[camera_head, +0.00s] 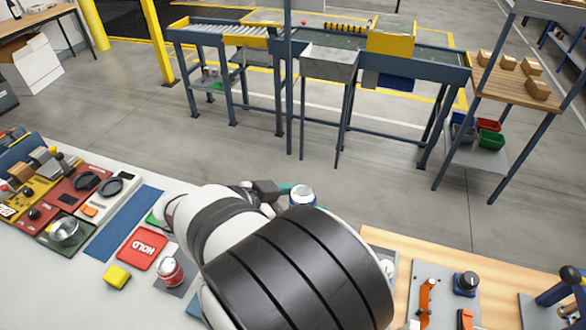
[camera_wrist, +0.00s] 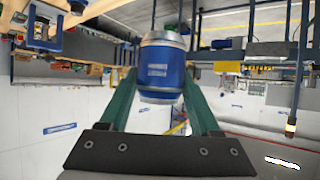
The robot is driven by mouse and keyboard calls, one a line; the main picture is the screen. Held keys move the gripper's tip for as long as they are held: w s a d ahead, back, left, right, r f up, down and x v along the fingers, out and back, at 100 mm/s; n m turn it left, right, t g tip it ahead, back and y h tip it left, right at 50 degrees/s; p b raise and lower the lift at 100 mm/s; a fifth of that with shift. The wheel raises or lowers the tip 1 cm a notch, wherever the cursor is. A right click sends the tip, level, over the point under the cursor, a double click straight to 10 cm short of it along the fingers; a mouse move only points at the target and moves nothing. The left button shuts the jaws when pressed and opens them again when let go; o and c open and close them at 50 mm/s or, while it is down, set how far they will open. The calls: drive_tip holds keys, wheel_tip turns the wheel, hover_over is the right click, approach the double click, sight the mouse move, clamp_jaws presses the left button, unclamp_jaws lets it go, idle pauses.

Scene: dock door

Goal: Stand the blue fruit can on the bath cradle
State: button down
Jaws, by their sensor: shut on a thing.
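The blue fruit can (camera_wrist: 162,72) is held between the two green fingers of my gripper (camera_wrist: 161,88) in the wrist view. It looks roughly upright there, with a silver rim and pale lettering. In the head view, the top of the can (camera_head: 302,194) shows just beyond my arm, and my gripper (camera_head: 287,188) is mostly hidden behind the wrist. The can is up in the air, with grey floor behind it. I cannot pick out the bath cradle with certainty; my arm hides part of the bench.
At left on the bench are a red HOLD mat (camera_head: 142,249), a red and white can (camera_head: 169,270), a yellow block (camera_head: 117,277) and a blue strip (camera_head: 124,222). A wooden board (camera_head: 400,245) with tool panels lies at right. A conveyor (camera_head: 340,57) stands beyond open floor.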

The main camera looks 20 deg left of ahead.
drive_tip(key=a+f, duration=0.1)
drive_tip(key=a, duration=0.1)
drive_tip(key=s+a+f, duration=0.1)
drive_tip(key=a+f, duration=0.1)
drive_tip(key=a, duration=0.1)
drive_tip(key=a+f, duration=0.2)
drive_tip(key=shift+s+a, duration=0.2)
drive_tip(key=shift+a, duration=0.1)
wheel_tip(320, 180, down, 3)
drive_tip(key=shift+a+f, duration=0.1)
drive_tip(key=shift+f, duration=0.3)
drive_tip(key=shift+f, duration=0.15)
drive_tip(key=shift+c, duration=0.5)
unclamp_jaws()
